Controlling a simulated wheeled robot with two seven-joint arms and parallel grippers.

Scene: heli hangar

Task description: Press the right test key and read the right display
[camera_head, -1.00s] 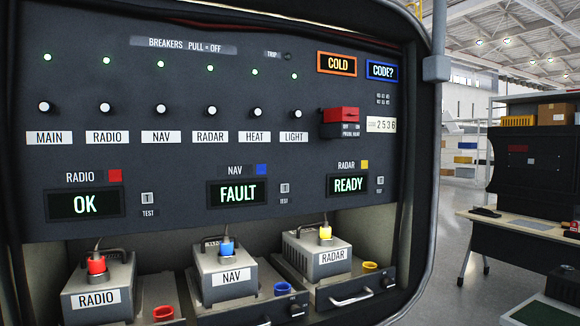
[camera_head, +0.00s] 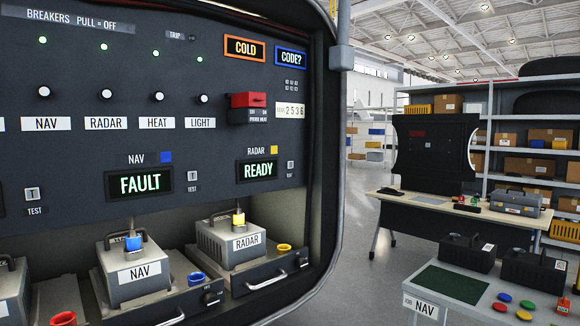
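The RADAR display (camera_head: 257,170) is the right one of the panel's displays in view and reads READY in green. Its small test key (camera_head: 291,167) sits just to its right. The NAV display (camera_head: 140,183) reads FAULT, with its test key (camera_head: 193,176) to its right. Another test key (camera_head: 33,194) shows at the left edge, its display almost wholly cut off. Neither of my grippers is in view.
NAV unit (camera_head: 137,273) and RADAR unit (camera_head: 236,241) sit in the bay below the panel. A red guarded switch (camera_head: 249,100) is above the RADAR display. A NAV bench (camera_head: 441,275) with black units and coloured caps and a further desk (camera_head: 420,206) stand right.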

